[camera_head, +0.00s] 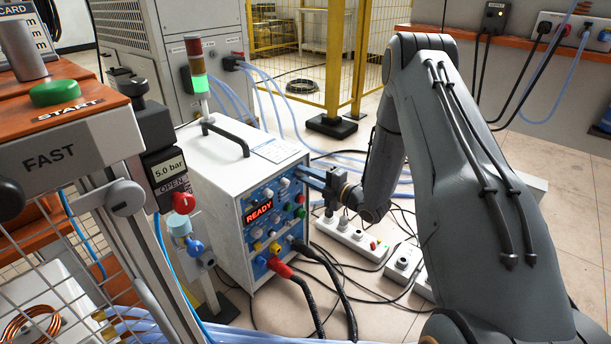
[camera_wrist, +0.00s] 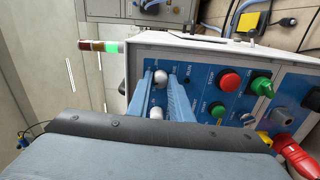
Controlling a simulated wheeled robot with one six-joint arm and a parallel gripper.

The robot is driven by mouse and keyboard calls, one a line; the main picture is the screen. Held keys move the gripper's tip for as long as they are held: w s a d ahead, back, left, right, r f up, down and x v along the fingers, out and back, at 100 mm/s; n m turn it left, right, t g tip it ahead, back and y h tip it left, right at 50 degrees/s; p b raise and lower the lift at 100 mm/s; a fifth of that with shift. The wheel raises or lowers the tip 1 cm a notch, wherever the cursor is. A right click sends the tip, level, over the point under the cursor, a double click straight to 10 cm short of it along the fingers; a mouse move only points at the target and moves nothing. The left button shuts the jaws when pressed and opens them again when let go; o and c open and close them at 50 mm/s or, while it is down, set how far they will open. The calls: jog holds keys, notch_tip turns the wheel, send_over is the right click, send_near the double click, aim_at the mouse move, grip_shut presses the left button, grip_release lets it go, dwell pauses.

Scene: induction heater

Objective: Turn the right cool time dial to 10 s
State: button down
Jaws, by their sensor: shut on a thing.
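The heater's blue control panel (camera_head: 262,232) faces front right in the head view and shows side-on in the wrist view (camera_wrist: 204,82). My gripper (camera_head: 304,176) is at the panel's upper right corner. In the wrist view my gripper (camera_wrist: 160,77) has its two fingers on either side of a round silver dial (camera_wrist: 160,79), shut on it. A second silver dial (camera_wrist: 156,112) shows between the fingers, nearer the wrist camera. The labels and the dial's setting are too small to read. In the head view the gripper hides the held dial.
A red button (camera_wrist: 229,81) and a green knob (camera_wrist: 261,86) sit beside the fingers. A red READY display (camera_head: 259,211) is lit. Red and black plugs with cables (camera_head: 283,268) stick out low on the panel. A power strip (camera_head: 352,238) lies on the floor to the right.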

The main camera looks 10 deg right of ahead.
jog(key=shift+s, duration=0.1)
jog(key=c, duration=1.6)
grip_release()
jog(key=p+v, duration=0.2)
jog(key=v, duration=0.5)
jog(key=shift+s+d, duration=0.2)
jog(key=shift+s, duration=0.1)
